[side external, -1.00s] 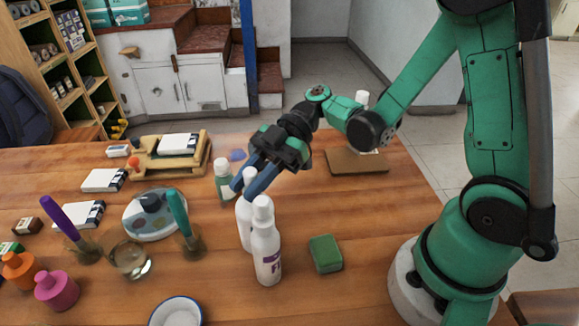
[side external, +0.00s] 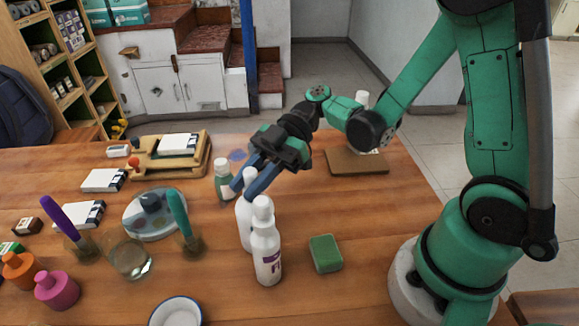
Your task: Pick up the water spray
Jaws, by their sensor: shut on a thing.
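Two white bottles stand close together near the middle of the table. The rear white bottle (side external: 244,222), which I take to be the water spray, is partly hidden by the front bottle (side external: 266,250) with dark purple lettering. My gripper (side external: 246,184) reaches down from the upper right, its blue fingers shut on the rear bottle's upper part. That bottle is upright; I cannot tell whether its base touches the table.
A green-labelled bottle (side external: 222,182) stands just behind and left. A green sponge (side external: 325,253) lies to the right, and a brown board (side external: 357,168) behind it. A glass (side external: 130,260), a round palette (side external: 155,229) and pens in holders crowd the left. A bowl (side external: 176,310) sits in front.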

